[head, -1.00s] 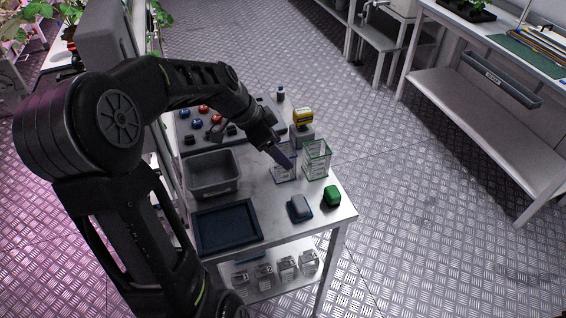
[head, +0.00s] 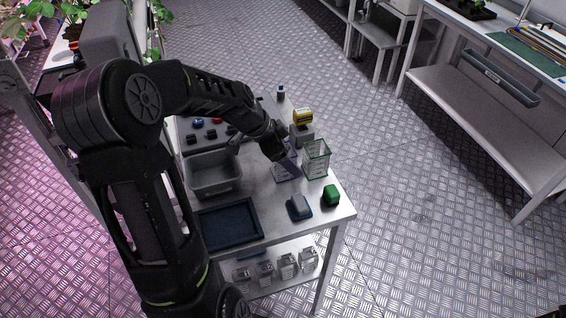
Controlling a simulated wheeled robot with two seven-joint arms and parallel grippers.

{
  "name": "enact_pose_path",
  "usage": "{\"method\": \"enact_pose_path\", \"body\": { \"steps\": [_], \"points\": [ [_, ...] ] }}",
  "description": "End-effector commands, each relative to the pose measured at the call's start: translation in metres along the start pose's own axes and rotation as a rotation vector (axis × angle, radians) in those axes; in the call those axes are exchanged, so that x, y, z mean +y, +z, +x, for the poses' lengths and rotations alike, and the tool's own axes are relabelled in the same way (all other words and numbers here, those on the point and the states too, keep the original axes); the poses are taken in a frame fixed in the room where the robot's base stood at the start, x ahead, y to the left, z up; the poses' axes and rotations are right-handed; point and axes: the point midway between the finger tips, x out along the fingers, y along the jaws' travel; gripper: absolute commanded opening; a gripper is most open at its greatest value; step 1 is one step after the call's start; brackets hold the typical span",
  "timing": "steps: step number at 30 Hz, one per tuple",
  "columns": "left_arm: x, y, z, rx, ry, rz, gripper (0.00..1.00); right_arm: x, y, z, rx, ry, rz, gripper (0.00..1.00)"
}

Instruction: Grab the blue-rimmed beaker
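The blue-rimmed beaker (head: 281,174) is a clear square vessel on the metal table, left of a similar green-rimmed beaker (head: 316,161). My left gripper (head: 291,167) points down at the blue-rimmed beaker from above and overlaps its upper right part in the head view. The gripper hides much of the rim. I cannot tell whether its fingers are around the beaker or touching it, or whether they are open. My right gripper is not in view.
A grey bin (head: 215,187) and a dark blue tray (head: 228,241) lie to the left. A dark blue object (head: 300,207) and a green one (head: 331,195) sit near the front edge. A yellow-topped device (head: 302,119) stands behind the beakers. Several clear containers fill the lower shelf.

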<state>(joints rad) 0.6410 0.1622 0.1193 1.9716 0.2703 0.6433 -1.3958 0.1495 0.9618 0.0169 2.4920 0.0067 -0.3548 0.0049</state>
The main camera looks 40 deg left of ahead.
Motion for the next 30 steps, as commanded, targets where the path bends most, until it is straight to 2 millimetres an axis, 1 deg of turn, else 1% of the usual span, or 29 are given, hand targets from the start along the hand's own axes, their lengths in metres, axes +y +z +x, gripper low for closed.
{"method": "enact_pose_path", "body": {
  "steps": [9, 30],
  "points": [
    [-0.0002, 0.0, -0.0004, 0.0, -0.001, 0.0, 0.76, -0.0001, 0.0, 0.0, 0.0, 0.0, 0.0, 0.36],
    [-0.0002, -0.0001, -0.0005, 0.0, -0.001, 0.0, 0.19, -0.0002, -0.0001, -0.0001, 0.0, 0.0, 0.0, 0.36]
  ]
}}
